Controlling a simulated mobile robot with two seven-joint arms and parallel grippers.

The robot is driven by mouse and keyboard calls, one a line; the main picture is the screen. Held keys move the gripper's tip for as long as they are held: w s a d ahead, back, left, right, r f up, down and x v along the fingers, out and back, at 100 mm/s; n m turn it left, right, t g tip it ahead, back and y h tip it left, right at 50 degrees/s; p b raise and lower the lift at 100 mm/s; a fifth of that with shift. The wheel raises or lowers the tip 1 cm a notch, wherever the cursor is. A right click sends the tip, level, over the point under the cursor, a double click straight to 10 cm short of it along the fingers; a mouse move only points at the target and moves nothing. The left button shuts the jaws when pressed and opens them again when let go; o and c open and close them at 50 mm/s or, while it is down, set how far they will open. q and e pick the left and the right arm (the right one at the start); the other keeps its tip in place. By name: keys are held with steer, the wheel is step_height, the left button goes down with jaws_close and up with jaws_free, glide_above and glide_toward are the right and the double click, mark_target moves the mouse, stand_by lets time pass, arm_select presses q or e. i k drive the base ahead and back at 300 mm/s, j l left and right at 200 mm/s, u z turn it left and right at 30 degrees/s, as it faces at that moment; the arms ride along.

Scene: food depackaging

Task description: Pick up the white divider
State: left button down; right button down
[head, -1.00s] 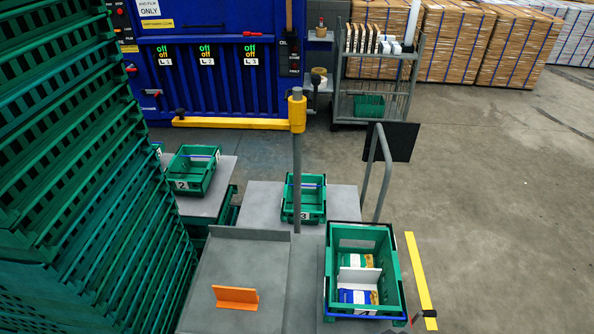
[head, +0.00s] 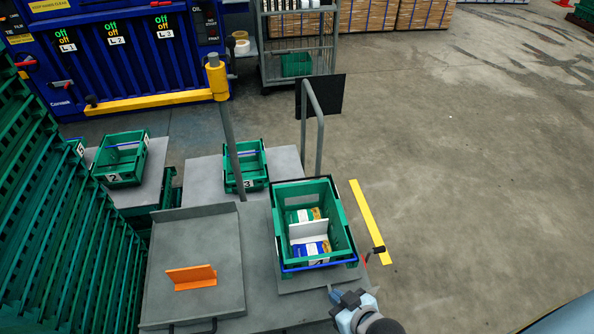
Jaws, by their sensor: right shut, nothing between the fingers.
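The white divider (head: 309,230) stands inside the green crate (head: 342,222) on the grey table, between green-and-white packs (head: 301,215) behind it and blue-and-white packs (head: 311,250) in front. My right gripper (head: 336,296) is at the bottom of the head view, just in front of the crate's near right corner and outside it. It is shut and empty. Its fingertips are small and partly hard to make out. My left gripper is not in view.
An orange divider (head: 191,277) stands on the grey tray (head: 172,240) left of the crate. A grey post (head: 228,140) and a cart handle (head: 319,125) rise behind. Stacked green crates (head: 60,220) fill the left side. Open floor lies to the right.

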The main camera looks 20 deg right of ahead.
mark_target(314, 231)
steer(key=z, duration=0.75)
